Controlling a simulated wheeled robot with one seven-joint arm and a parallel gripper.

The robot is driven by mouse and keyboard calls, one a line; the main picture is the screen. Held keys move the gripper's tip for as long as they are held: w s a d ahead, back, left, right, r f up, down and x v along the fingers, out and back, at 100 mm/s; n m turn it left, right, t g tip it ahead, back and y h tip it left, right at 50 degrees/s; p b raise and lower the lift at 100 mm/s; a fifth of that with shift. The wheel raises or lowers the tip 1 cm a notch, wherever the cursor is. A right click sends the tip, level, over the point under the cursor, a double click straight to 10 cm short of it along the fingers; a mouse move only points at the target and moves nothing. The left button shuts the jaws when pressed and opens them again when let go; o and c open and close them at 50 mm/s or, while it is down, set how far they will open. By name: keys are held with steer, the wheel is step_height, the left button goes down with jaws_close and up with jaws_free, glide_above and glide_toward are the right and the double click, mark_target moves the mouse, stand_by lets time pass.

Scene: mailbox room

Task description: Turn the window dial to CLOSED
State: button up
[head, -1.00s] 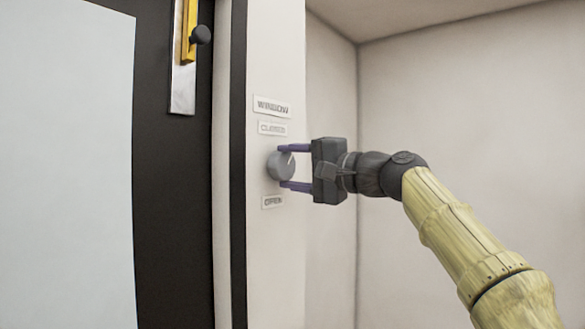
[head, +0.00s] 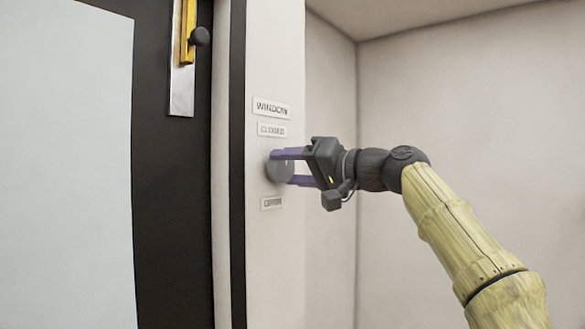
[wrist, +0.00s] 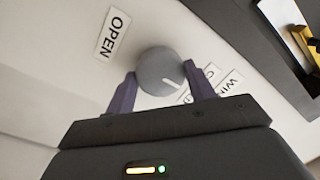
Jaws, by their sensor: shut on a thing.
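The window dial (head: 279,168) is a round grey knob on the white wall panel. The WINDOW label (head: 271,107) and the CLOSED label (head: 272,129) are above it, and the OPEN label (head: 272,203) is below. My gripper (head: 290,167) reaches it from the right, with its purple fingers on either side of the dial, shut on it. In the wrist view the dial (wrist: 158,71) sits between the two fingers (wrist: 160,90). Its white pointer mark is on the side toward the CLOSED label (wrist: 212,72), away from the OPEN label (wrist: 113,33).
A dark frame with a pale panel (head: 65,150) stands left of the dial. A yellow bar (head: 187,30) with a black knob (head: 200,36) is on a metal plate at the upper left. The wall to the right is bare.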

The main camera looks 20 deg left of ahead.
steer(key=shift+f, duration=0.15)
steer(key=o, duration=1)
steer(key=shift+c, duration=0.2)
steer(key=b+v, duration=0.5)
steer(key=v, duration=1.2)
steer(key=shift+d+r+b, duration=0.2)
steer(key=shift+d+b, duration=0.05)
steer(key=shift+b, duration=0.1)
